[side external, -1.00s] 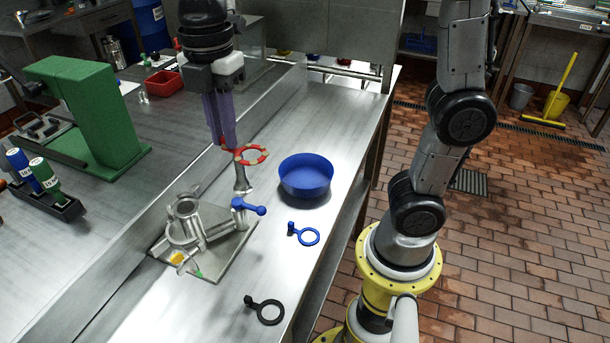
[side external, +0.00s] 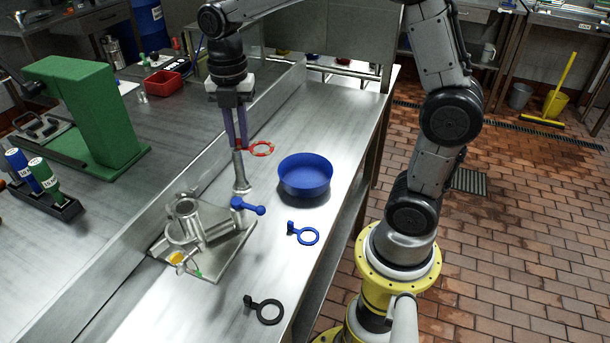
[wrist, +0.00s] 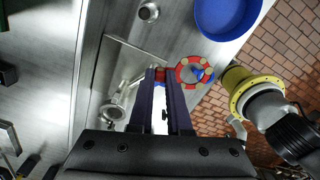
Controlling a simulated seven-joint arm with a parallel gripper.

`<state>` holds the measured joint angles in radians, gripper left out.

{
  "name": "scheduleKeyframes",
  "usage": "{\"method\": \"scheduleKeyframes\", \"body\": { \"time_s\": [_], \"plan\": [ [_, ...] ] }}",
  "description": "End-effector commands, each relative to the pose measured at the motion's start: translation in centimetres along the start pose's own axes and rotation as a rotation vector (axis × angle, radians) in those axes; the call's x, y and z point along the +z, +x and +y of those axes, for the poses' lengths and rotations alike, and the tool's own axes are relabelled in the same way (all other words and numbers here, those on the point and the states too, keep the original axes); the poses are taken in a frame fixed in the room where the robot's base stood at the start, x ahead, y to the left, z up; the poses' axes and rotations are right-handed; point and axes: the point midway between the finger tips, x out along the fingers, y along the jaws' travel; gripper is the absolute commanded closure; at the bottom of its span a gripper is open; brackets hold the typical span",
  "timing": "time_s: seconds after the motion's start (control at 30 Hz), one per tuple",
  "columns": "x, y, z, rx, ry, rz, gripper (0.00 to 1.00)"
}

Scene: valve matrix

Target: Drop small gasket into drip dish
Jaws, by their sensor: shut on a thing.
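My gripper (side external: 240,143) is shut on the tab of a red ring-shaped gasket (side external: 262,155) with pale spots. The ring sticks out to the right of the fingertips, above the bench, and is to the left of the blue drip dish (side external: 305,178). In the wrist view, my fingertips (wrist: 161,75) grip the red tab, and the gasket (wrist: 181,74) lies below and left of the dish (wrist: 228,16). The visible inside of the dish looks empty. A blue ring gasket (side external: 309,244) and a black one (side external: 259,312) lie on the bench.
A raised ledge (side external: 150,220) runs along the bench's left side. Clear bench surface lies behind the dish.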

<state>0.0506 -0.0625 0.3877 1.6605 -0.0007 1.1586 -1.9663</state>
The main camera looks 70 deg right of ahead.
Motion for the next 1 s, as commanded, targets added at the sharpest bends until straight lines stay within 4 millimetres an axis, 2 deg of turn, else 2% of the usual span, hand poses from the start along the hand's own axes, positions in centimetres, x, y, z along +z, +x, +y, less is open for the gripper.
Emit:
{"method": "scheduleKeyframes", "body": {
  "time_s": [0.03, 0.2, 0.4, 0.5, 0.67, 1.0],
  "plan": [
    [2.0, 1.2, -1.1, -0.004, 0.027, 0.002, 1.0],
    [7.1, 4.3, -4.9, -0.002, 0.122, 0.002, 1.0],
    [10.4, 6.3, -9.3, 0.001, 0.273, 0.0, 1.0],
    [11.3, 6.5, -10.4, 0.002, 0.318, 0.0, 1.0],
    [11.8, 6.8, -11.1, 0.0, 0.346, 0.001, 1.0],
    [11.8, 10.2, -11.1, -0.002, 0.346, 0.003, 1.0]
  ]
}}
